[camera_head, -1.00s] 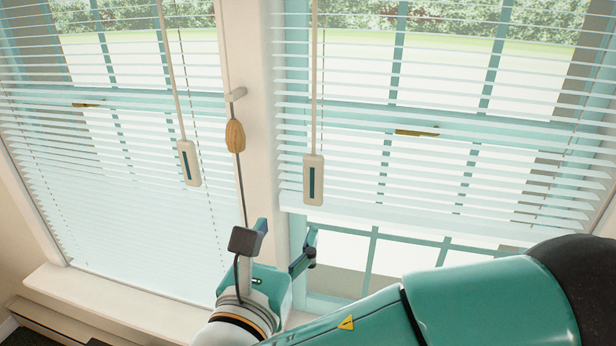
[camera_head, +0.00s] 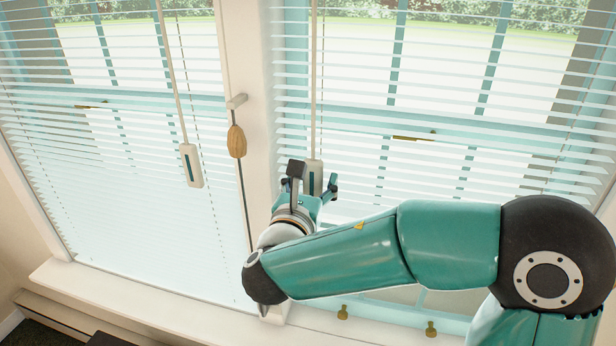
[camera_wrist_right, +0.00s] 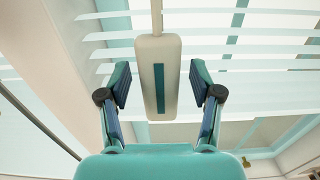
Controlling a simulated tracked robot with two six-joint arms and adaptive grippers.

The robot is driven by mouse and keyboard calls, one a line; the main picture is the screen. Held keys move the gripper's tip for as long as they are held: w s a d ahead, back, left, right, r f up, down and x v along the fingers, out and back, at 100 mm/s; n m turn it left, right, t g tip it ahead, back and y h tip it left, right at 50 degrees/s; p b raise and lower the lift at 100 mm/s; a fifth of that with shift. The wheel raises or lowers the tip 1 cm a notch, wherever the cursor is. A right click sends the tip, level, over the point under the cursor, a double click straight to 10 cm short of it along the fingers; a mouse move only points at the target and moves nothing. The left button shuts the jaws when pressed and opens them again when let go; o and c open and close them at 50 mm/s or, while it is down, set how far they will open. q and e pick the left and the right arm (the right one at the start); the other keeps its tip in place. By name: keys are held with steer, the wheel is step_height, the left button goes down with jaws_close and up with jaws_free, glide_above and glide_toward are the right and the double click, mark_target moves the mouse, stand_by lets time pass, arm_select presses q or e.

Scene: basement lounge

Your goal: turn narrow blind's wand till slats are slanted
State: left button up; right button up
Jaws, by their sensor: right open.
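Two white slatted blinds hang side by side; I cannot surely tell which is the narrow one. The right blind (camera_head: 450,140) has gaps between its slats, and its wand (camera_head: 314,80) ends in a pale handle (camera_wrist_right: 158,75) with a dark stripe. My right gripper (camera_head: 315,180) is open at this handle. In the right wrist view the handle hangs upright between the two fingers (camera_wrist_right: 160,88), with gaps on both sides. The left blind (camera_head: 120,180) has its own wand (camera_head: 175,85) and handle (camera_head: 191,165). My left gripper is out of view.
A wooden cord knob (camera_head: 236,141) hangs from a peg (camera_head: 236,101) on the post (camera_head: 247,60) between the windows. The white sill (camera_head: 150,308) runs below. Brass-coloured knobs (camera_head: 431,329) show under the right blind.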

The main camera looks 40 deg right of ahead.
steer(key=shift+w+d, duration=0.2)
